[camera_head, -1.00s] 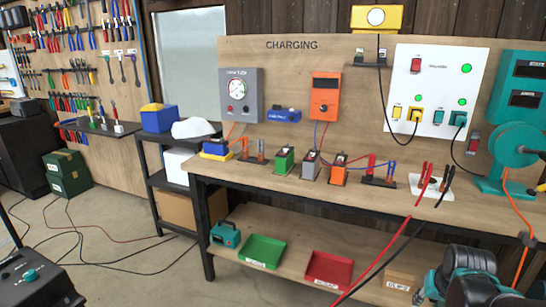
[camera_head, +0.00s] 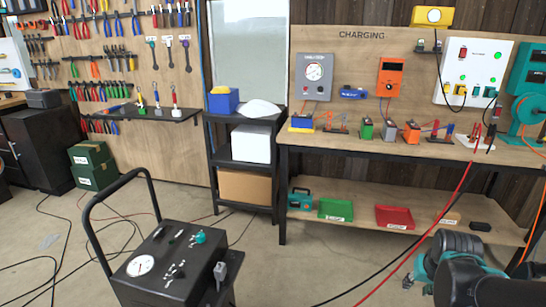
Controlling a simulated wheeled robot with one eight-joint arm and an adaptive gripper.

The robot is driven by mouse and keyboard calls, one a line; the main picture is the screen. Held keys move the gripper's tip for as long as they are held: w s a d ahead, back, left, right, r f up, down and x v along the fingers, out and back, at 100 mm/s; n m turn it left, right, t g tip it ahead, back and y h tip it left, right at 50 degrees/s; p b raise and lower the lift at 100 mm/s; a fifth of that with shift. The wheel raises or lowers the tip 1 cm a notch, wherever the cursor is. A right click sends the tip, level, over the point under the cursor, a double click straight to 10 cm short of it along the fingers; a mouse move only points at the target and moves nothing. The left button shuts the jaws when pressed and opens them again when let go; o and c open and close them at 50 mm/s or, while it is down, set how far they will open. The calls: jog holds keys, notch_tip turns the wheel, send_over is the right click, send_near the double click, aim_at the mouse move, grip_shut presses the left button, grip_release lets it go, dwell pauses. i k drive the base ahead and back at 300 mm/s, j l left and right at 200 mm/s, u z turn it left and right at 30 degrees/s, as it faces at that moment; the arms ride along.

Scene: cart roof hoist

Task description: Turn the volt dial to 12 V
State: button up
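A black wheeled charger cart (camera_head: 172,262) with a tall bent handle stands on the floor at the lower left. Its sloped top carries a teal knob (camera_head: 199,237), which looks like the volt dial. Its setting and markings are too small to read. A round white gauge (camera_head: 141,265) and several small switches or terminals are on the same top. My gripper (camera_head: 416,274) appears at the lower right, dark and teal, well to the right of the cart and apart from it. Its fingers are not clear, so I cannot tell whether it is open.
A wooden charging bench (camera_head: 410,150) stands at the back right with chargers and batteries. A black shelf (camera_head: 242,157) is left of it. Red and black cables (camera_head: 417,237) run from the bench down to the floor. Thin cables lie around the cart. Floor between cart and bench is mostly clear.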

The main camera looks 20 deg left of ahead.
aim_at(177, 272)
jog(key=k+j, duration=0.1)
jog(key=j, duration=0.3)
jog(key=k+j, duration=0.1)
jog(key=j, duration=0.3)
jog(key=k+j+z, duration=0.1)
jog(key=j, duration=0.3)
jog(key=k+j, duration=0.15)
jog(key=j, duration=0.2)
jog(key=k+j, duration=0.15)
jog(key=j, duration=0.25)
jog(key=k+j, duration=0.1)
jog(key=j, duration=0.3)
jog(key=k+j+z, duration=0.1)
jog(key=j, duration=0.3)
jog(key=k+j, duration=0.1)
jog(key=j, duration=0.25)
jog(key=k+j, duration=0.1)
jog(key=j, duration=0.25)
jog(key=k+j, duration=0.1)
jog(key=j, duration=0.3)
jog(key=k+j, duration=0.1)
jog(key=j, duration=0.25)
jog(key=k+j, duration=0.1)
jog(key=j, duration=0.25)
jog(key=k+j, duration=0.15)
jog(key=j, duration=0.2)
jog(key=j+z, duration=0.1)
jog(key=z, duration=0.55)
